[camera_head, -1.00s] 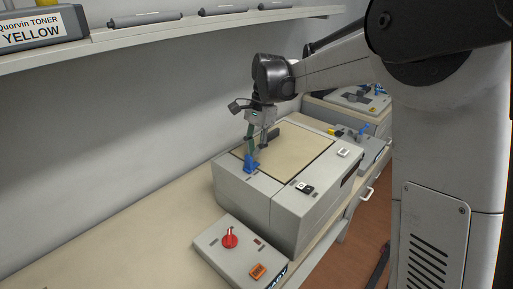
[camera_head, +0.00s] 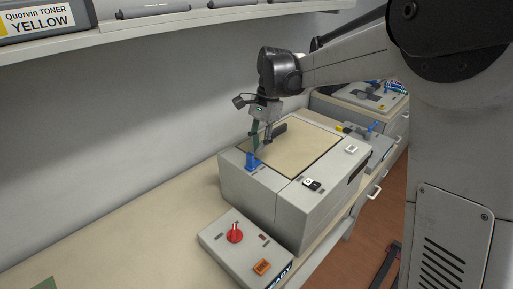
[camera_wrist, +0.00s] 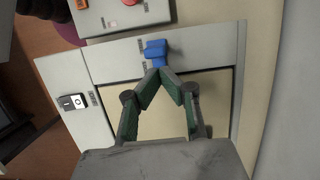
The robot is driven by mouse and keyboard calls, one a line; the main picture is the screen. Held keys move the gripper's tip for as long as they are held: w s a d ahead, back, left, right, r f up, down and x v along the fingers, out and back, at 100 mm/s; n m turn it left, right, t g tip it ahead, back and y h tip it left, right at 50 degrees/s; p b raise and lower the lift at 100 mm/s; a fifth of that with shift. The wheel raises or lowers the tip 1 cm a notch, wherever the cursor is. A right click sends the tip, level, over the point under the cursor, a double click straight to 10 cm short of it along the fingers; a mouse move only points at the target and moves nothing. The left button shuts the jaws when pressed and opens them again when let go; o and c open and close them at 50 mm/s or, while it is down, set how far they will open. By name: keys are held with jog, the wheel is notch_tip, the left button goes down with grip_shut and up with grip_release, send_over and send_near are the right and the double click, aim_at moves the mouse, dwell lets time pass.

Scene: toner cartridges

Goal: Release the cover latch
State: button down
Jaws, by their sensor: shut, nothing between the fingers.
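The blue cover latch (camera_head: 252,160) sits at the front left of the printer-like machine's top, beside the beige cover panel (camera_head: 290,145). It also shows in the wrist view (camera_wrist: 155,52), at the top middle. My gripper (camera_head: 256,152) is above the machine, with its fingertips right at the latch. In the wrist view my gripper (camera_wrist: 160,71) has its green-padded fingers meeting at the tips, just below the blue latch, with nothing between them. I cannot tell whether the tips touch the latch.
A black and white rocker switch (camera_head: 312,184) is on the machine's top. A shelf (camera_head: 150,33) with toner cartridges runs along the wall above.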

jog(key=w+d, duration=0.1)
jog(key=w+d+r, duration=0.1)
jog(key=shift+w+d, duration=0.15)
jog(key=shift+d, duration=0.15)
jog(key=v, duration=0.8)
jog(key=shift+r, duration=0.4)
jog(key=s+d+n+t+h+b, duration=0.1)
jog(key=s+d+n+t, duration=0.15)
jog(key=s, duration=0.55)
jog(key=s+d+n+t, duration=0.2)
jog(key=s+d, duration=0.1)
jog(key=s, duration=0.5)
jog(key=s+d+f+n+t, duration=0.2)
jog(key=s+f, duration=0.3)
jog(key=s, duration=0.2)
jog(key=s+d+f+n+t+h+b, duration=0.1)
jog(key=s+d+f+n+t, duration=0.1)
jog(key=s+f, duration=0.3)
jog(key=shift+s+d+n, duration=0.5)
jog(key=shift+s+n, duration=0.15)
jog(key=shift+s, duration=0.5)
